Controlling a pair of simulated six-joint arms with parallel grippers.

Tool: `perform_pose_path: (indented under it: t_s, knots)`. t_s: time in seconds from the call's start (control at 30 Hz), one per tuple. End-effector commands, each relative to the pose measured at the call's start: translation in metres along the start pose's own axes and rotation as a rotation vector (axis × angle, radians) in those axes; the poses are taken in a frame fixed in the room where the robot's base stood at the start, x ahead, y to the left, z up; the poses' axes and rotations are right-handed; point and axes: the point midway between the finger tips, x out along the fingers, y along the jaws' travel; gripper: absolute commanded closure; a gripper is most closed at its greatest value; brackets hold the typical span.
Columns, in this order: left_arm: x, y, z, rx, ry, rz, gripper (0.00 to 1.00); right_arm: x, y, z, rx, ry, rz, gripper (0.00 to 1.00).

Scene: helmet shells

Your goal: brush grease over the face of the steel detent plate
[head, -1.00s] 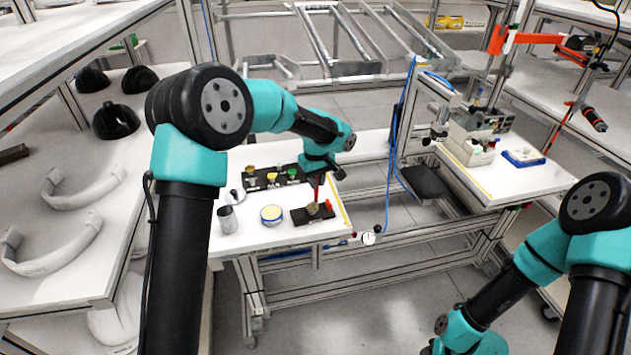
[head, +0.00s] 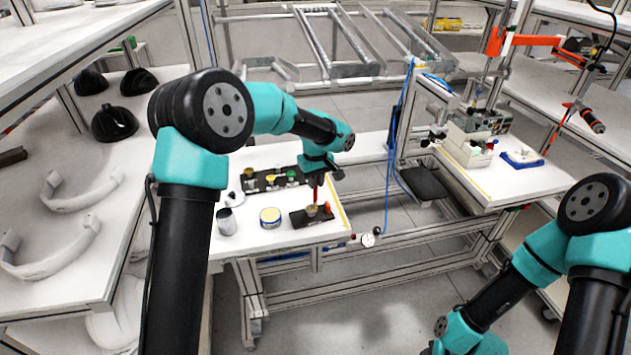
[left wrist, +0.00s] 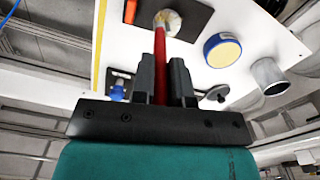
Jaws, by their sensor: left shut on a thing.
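My left gripper (head: 317,172) is shut on a red-handled brush (head: 316,190), which points down over the work table. In the left wrist view the red handle (left wrist: 160,62) stands between the two dark fingers (left wrist: 162,80). The brush's far end meets a small round metallic piece, seemingly the detent plate (head: 312,211), on a dark base (head: 298,218). The plate also shows in the left wrist view (left wrist: 172,20). Whether the bristles touch it, and whether grease is on it, I cannot tell. My right gripper is out of view.
A yellow-topped round tin (head: 270,216) and a grey metal cup (head: 226,221) stand left of the base. Behind them lies a dark tray (head: 254,184) with several coloured knobs. Open white table (head: 250,240) lies in front. A blue hose (head: 393,150) hangs to the right.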

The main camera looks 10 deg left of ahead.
Motion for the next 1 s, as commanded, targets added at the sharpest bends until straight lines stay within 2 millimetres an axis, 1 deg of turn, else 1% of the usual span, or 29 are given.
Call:
perform_pose_path:
  t_s: [0.23,0.6,1.0]
  knots:
    - [0.001,0.0,-0.006,-0.001,0.0,0.0,1.0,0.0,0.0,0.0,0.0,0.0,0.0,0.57]
    - [0.002,0.0,-0.007,0.0,0.0,-0.001,1.0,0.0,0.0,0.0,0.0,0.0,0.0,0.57]
    - [0.0,-0.004,-0.012,0.0,0.0,0.0,1.0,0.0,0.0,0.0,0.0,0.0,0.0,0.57]
